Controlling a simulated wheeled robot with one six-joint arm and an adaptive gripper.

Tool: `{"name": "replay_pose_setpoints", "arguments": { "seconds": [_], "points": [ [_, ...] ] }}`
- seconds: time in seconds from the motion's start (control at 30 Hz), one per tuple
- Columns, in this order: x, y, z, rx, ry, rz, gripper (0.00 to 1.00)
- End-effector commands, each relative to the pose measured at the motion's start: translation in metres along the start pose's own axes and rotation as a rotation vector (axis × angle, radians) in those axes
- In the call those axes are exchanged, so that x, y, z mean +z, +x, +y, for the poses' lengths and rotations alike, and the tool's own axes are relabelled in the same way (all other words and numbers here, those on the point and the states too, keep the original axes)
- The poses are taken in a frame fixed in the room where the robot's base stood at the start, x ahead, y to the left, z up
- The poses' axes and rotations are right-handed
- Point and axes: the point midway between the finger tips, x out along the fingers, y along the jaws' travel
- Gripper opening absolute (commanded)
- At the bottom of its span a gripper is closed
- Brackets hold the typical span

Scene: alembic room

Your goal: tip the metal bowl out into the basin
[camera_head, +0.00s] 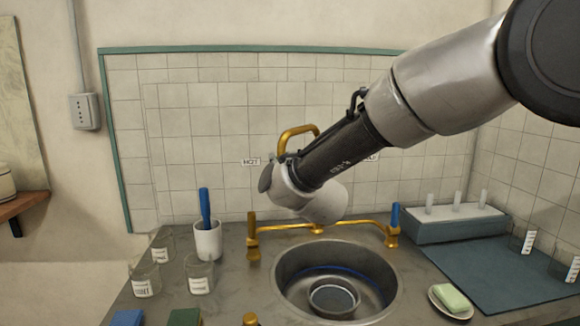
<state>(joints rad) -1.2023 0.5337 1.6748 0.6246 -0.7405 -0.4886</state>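A round metal bowl (334,312) sits low inside the round metal basin (288,273), near its front middle. The bowl looks upright, with a greyish surface inside; I cannot tell what it holds. A blue curved line shows in the basin behind it. My arm reaches in from the upper right, and its wrist is above and behind the basin, apart from the bowl. I cannot make out gripper fingers at its end, so their state is hidden.
Brass taps (320,228) stand behind the basin. Glass beakers (199,275) and a white cup (208,241) are left. A soap dish (451,311), blue mat (490,272) and grey rack (455,227) are right. A tiled wall (205,120) closes the back.

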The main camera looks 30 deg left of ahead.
Motion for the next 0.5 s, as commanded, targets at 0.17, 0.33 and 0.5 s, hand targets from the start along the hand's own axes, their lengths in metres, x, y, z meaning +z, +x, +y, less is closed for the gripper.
{"name": "replay_pose_setpoints", "arguments": {
  "seconds": [0.17, 0.33, 0.5],
  "points": [
    [-0.0007, 0.001, -0.0049, -0.007, -0.005, 0.0, 0.0],
    [-0.0006, 0.0008, -0.005, -0.007, -0.005, 0.0, 0.0],
    [-0.0006, 0.0007, -0.0047, -0.007, -0.004, 0.0, 0.45]
  ]
}}
